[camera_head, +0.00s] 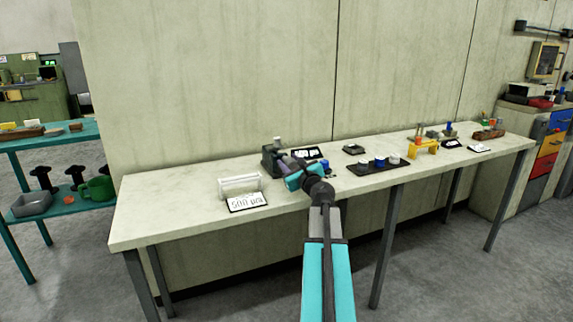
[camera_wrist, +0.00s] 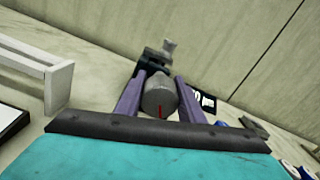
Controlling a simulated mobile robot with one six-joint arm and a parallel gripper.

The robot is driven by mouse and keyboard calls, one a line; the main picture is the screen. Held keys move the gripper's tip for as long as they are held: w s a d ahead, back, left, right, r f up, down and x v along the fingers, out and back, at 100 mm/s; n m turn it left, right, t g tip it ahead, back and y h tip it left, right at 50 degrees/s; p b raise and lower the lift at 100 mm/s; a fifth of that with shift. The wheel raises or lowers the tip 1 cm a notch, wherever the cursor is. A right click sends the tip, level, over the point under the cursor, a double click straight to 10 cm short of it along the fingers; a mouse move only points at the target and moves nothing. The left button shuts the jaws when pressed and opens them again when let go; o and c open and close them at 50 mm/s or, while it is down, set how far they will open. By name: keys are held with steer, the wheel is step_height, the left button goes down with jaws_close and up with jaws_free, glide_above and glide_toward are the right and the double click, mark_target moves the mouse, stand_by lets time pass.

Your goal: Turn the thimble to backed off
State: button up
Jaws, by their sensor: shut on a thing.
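The thimble (camera_wrist: 159,97) is a grey cylinder with a red mark on its face, in the middle of the wrist view. It sits on a dark device (camera_head: 269,160) that stands on the bench; the device also shows behind the thimble in the wrist view (camera_wrist: 152,62). My gripper (camera_wrist: 160,93) has its two purple fingers on either side of the thimble and is shut on it.
A white rack (camera_head: 239,185) and a "500 µra"-like card (camera_head: 247,202) stand left of the device. A dark tray (camera_head: 363,170) with several small items, a yellow stand (camera_head: 423,148) and a black-framed card (camera_head: 306,154) are to the right. The wall is close behind. The bench's left end is clear.

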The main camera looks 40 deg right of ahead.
steer(key=shift+w+a+f+n+b, duration=0.1)
steer(key=shift+w+n+b, duration=0.25)
steer(key=shift+n, duration=0.25)
steer(key=n+b, duration=0.3)
steer(key=n, duration=0.1)
steer(key=shift+f+n, duration=0.15)
steer(key=shift+n, duration=0.15)
steer(key=n+b, duration=0.3)
steer(key=shift+n, duration=0.3)
steer(key=n+b, duration=0.3)
steer(key=shift+n, duration=0.3)
steer(key=n+b, duration=0.3)
steer(key=shift+n, duration=0.3)
steer(key=n+b, duration=0.3)
steer(key=shift+n, duration=0.3)
steer(key=n+b, duration=0.3)
steer(key=n, duration=0.1)
steer(key=shift+d+b, duration=0.2)
steer(key=shift+b, duration=0.15)
steer(key=shift+n+b, duration=0.55)
steer(key=shift+n, duration=0.45)
steer(key=shift+r, duration=0.2)
